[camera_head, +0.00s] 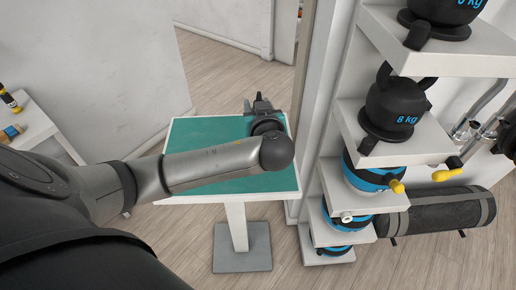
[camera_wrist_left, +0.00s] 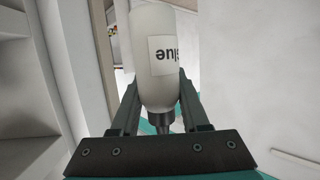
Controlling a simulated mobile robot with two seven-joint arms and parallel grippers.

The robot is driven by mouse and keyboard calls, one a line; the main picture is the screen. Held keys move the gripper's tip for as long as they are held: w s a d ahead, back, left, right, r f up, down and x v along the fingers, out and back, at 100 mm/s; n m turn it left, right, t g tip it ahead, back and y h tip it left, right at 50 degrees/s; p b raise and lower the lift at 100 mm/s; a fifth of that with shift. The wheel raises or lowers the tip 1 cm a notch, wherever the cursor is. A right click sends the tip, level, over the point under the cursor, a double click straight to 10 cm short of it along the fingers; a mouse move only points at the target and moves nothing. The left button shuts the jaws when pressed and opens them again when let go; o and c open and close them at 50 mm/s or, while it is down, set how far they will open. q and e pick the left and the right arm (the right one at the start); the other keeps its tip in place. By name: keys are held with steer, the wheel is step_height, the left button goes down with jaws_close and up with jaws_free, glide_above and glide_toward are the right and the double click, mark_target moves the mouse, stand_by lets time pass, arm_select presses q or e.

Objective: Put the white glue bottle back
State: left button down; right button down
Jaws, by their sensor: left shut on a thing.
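The white glue bottle (camera_wrist_left: 155,60) shows in the left wrist view with its label reading upside down and its narrow end toward the gripper's base. My left gripper (camera_wrist_left: 158,100) is shut on it, with one finger on each side. In the head view my left gripper (camera_head: 262,104) is over the far part of the green-topped table (camera_head: 200,135); the bottle cannot be made out there. My right gripper is not in view.
A white shelf rack (camera_head: 405,155) with a black 8 kg kettlebell (camera_head: 395,110) and blue-black weights stands right of the table. A dark rolled mat (camera_head: 435,210) lies behind it. A white side table (camera_head: 35,125) with small items is at the left.

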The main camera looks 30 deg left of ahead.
arm_select(q)
steer(key=shift+f+b, duration=0.8)
steer(key=shift+f, duration=6.3)
steer(key=shift+f, duration=0.15)
steer(key=shift+c, duration=2)
jaws_free()
steer(key=v, duration=1.2)
steer(key=shift+p, duration=0.3)
